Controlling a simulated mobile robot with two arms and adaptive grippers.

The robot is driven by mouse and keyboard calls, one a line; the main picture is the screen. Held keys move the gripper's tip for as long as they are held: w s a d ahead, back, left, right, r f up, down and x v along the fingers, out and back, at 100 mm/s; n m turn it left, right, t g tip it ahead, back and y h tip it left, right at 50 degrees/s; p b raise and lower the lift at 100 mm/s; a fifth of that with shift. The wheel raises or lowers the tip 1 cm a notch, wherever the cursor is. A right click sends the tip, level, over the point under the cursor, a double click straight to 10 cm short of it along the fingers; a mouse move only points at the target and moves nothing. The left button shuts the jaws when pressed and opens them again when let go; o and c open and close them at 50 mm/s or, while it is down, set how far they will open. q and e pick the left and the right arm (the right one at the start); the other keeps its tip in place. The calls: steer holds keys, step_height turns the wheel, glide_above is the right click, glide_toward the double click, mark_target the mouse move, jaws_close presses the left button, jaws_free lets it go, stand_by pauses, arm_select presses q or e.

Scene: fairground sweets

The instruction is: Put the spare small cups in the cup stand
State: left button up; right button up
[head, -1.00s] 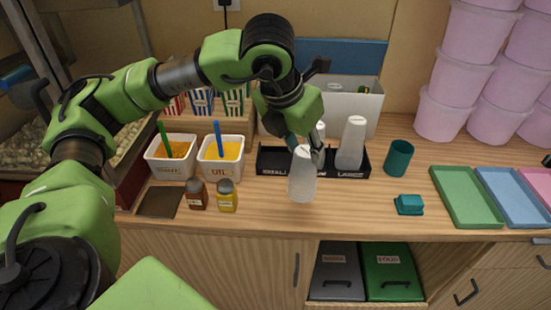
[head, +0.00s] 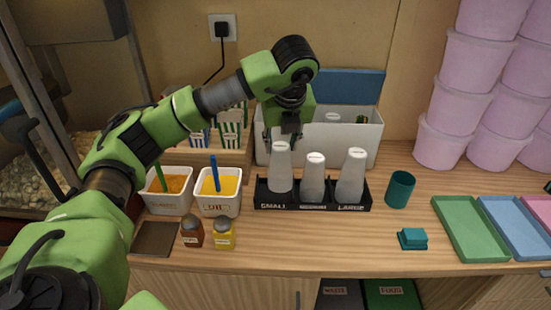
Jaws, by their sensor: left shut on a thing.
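The black cup stand (head: 316,208) is on the counter, with front labels that read small at left and large at right; the middle label is hard to read. A whitish cup stack (head: 280,172) is upright at the small slot, its lower end a little higher in the picture than its neighbours'. I cannot tell whether it rests on the stand floor. My left gripper (head: 283,138) is shut on the top of this stack; its fingertips are partly hidden. Another stack (head: 313,180) is in the middle slot and a taller one (head: 350,178) in the large slot. My right gripper is out of view.
A white bin (head: 345,140) stands close behind the stand. Two tubs (head: 217,203) and two shakers (head: 223,238) are to the left. A teal cup (head: 399,190), a teal block (head: 412,239) and coloured trays (head: 470,230) are to the right. The counter before the stand is clear.

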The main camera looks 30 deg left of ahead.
mark_target(277, 144)
arm_select(q)
steer(key=a+f, duration=0.1)
steer(key=w+f+p, duration=0.1)
steer(key=a+f, duration=0.1)
steer(key=f, duration=0.1)
steer(key=shift+w+a, duration=0.3)
steer(key=shift+w, duration=0.05)
steer(key=p+x, duration=0.3)
steer(key=shift+s+f, duration=0.2)
steer(key=shift+f, duration=0.5)
steer(key=o, duration=1.4)
steer(key=shift+d, duration=0.1)
steer(key=shift+d+r+b, duration=0.1)
steer(key=shift+r+b, duration=0.25)
steer(key=shift+b, duration=0.05)
steer(key=b+v, duration=0.4)
steer(key=v, duration=0.6)
steer(key=shift+s+d+r, duration=0.15)
steer(key=shift+r, duration=0.05)
steer(key=shift+s+r, duration=0.15)
steer(key=shift+r, duration=0.3)
